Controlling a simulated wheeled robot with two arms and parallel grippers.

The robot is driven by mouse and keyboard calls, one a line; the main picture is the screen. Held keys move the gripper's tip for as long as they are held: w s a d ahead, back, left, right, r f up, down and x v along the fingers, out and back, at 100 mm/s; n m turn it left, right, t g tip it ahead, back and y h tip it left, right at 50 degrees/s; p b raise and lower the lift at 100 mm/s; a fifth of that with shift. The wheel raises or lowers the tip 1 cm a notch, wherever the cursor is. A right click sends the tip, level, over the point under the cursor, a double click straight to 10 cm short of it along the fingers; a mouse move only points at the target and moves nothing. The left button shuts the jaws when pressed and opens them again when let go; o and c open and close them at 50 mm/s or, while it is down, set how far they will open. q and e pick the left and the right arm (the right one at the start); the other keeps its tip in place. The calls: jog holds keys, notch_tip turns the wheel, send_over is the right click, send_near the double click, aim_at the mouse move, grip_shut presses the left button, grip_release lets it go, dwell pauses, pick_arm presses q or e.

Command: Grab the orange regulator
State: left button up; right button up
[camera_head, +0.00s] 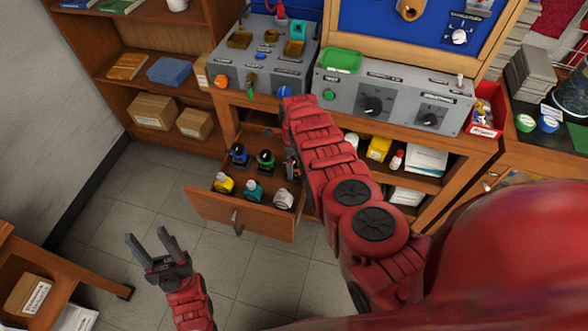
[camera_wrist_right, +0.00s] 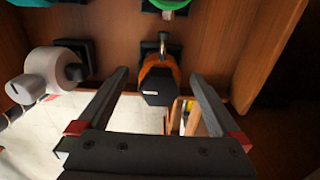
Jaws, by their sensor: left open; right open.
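The orange regulator (camera_wrist_right: 158,82) has an orange body and a black hexagonal cap. In the right wrist view it sits in the open drawer, between the fingers of my right gripper (camera_wrist_right: 160,76), with a gap on each side. The gripper is open and appears not to touch it. My left gripper (camera_head: 148,238) is open and empty over the floor, left of the drawer.
The drawer also holds blue (camera_head: 239,155), green (camera_head: 265,160), yellow (camera_head: 223,184), teal (camera_head: 253,189) and white (camera_head: 283,199) regulators. The white one (camera_wrist_right: 45,78) is left of the right gripper. Grey test panels (camera_head: 390,95) stand on the bench above.

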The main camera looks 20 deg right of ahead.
grip_shut()
dwell(0.3)
jog(key=shift+r, duration=0.15)
